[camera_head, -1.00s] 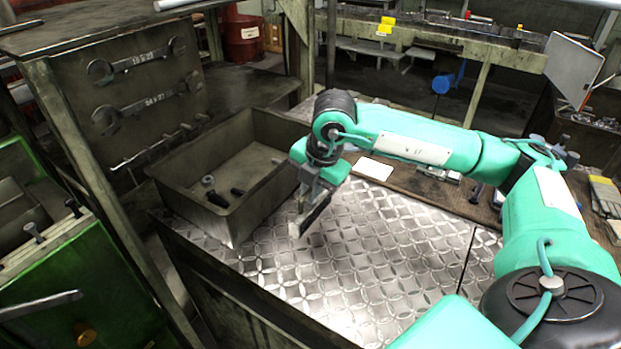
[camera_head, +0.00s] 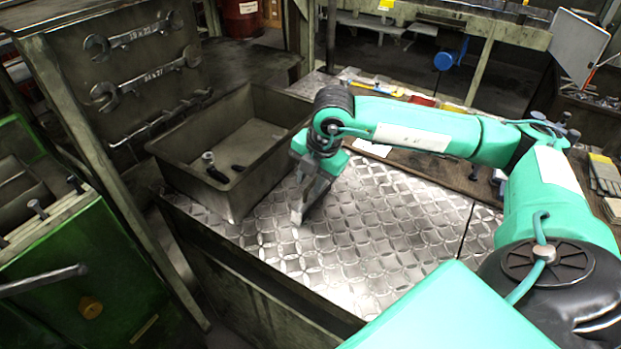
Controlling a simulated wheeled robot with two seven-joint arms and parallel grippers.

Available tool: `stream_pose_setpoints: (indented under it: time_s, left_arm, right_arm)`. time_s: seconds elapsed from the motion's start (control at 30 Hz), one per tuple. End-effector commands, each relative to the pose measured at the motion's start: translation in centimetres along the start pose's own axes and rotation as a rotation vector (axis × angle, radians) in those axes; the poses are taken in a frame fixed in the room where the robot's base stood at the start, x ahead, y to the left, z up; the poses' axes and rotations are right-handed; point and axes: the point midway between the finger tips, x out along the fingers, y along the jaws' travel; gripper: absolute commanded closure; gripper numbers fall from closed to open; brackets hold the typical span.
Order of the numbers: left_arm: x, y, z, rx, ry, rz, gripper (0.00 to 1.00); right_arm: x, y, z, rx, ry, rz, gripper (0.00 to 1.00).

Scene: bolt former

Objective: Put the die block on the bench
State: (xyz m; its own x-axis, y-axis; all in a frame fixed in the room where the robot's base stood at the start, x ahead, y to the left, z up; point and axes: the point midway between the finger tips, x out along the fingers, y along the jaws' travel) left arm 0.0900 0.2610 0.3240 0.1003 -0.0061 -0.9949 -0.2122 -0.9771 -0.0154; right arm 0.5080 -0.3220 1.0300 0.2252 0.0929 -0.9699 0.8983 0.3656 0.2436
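My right gripper (camera_head: 298,214) hangs from the green arm, fingers pointing down over the bench (camera_head: 385,245), which has a patterned metal plate top. The fingertips are close to the plate; I cannot tell whether they touch it. My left gripper is not in view.
A dark metal bin (camera_head: 228,187) with a few small bolt-like parts stands on the bench just left of the gripper. A panel with wrenches (camera_head: 145,78) is behind it. A green machine (camera_head: 80,275) is at the left. The plate right of the gripper is clear.

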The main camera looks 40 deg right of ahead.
Motion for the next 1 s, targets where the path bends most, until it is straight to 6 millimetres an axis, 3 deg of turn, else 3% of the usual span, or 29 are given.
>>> stream_pose_setpoints:
  time_s: [0.3, 0.47, 0.7, 1.0]
  left_arm:
    - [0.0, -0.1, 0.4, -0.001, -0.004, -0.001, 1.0]
    - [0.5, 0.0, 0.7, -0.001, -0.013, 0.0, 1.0]
    - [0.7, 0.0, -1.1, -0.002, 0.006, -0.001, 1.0]
    - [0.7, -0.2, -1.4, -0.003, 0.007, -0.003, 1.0]
  right_arm:
    - [-0.5, -0.1, -0.1, -0.001, 0.003, -0.005, 0.68]
    - [-3.4, -0.1, -0.1, -0.002, 0.002, 0.0, 0.68]
    - [-8.7, 0.1, -0.1, -0.001, 0.001, 0.001, 0.68]
    - [-11.9, 0.0, -0.1, -0.001, 0.001, -0.002, 0.68]
